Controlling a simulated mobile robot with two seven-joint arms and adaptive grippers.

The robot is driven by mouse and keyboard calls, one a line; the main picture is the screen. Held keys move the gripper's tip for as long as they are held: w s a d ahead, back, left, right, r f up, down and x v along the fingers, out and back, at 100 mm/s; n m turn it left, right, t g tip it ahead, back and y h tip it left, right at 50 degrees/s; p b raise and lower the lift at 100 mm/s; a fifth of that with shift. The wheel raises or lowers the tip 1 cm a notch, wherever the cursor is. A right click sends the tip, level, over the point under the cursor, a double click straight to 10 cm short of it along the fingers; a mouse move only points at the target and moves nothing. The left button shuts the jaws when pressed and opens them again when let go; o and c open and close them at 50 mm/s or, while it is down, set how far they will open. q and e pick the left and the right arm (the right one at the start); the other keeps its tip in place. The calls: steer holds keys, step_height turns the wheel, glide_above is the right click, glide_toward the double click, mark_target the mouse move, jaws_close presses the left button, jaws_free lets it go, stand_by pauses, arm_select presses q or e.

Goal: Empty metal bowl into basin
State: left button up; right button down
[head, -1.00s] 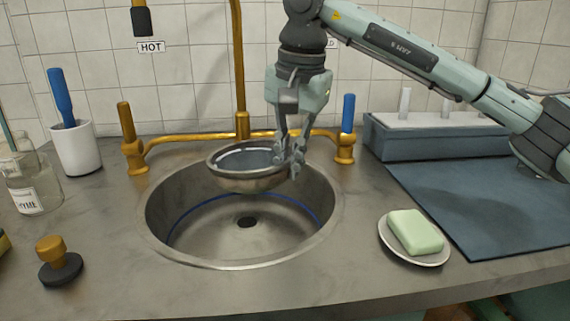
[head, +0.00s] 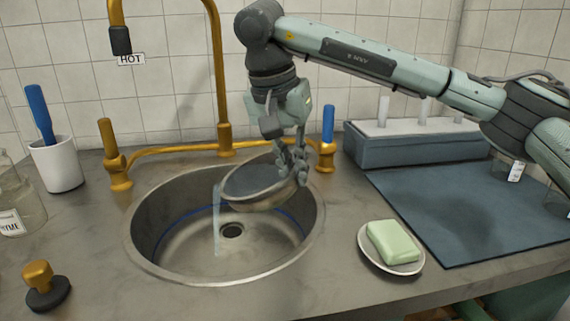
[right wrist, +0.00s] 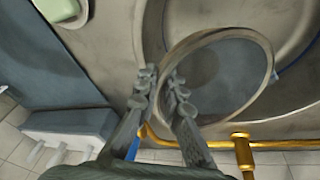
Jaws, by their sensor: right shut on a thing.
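The metal bowl (head: 258,186) is over the basin (head: 180,262), tilted down to the left. A thin stream of water (head: 216,220) falls from its left rim into the basin, near the drain (head: 232,231). Some liquid still shows inside the bowl. My right gripper (head: 297,172) is shut on the bowl's right rim. In the right wrist view, the fingers (right wrist: 160,88) pinch the rim of the bowl (right wrist: 225,75). My left gripper is not in view.
A brass tap (head: 222,90) with a blue handle (head: 328,122) stands behind the basin. A soap dish (head: 366,256) with green soap (head: 393,241) is at right, beside a blue mat (head: 470,205). A brass stopper (head: 42,280) and white cup (head: 58,165) are at left.

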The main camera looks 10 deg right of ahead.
steer(key=r+h+p, duration=0.1)
steer(key=r+p, duration=0.1)
steer(key=shift+p, duration=0.35)
steer(key=shift+h+b, duration=0.35)
steer(key=shift+h, duration=0.15)
steer(key=shift+r+h, duration=0.5)
steer(key=shift+h, duration=0.1)
steer(key=shift+d, duration=0.1)
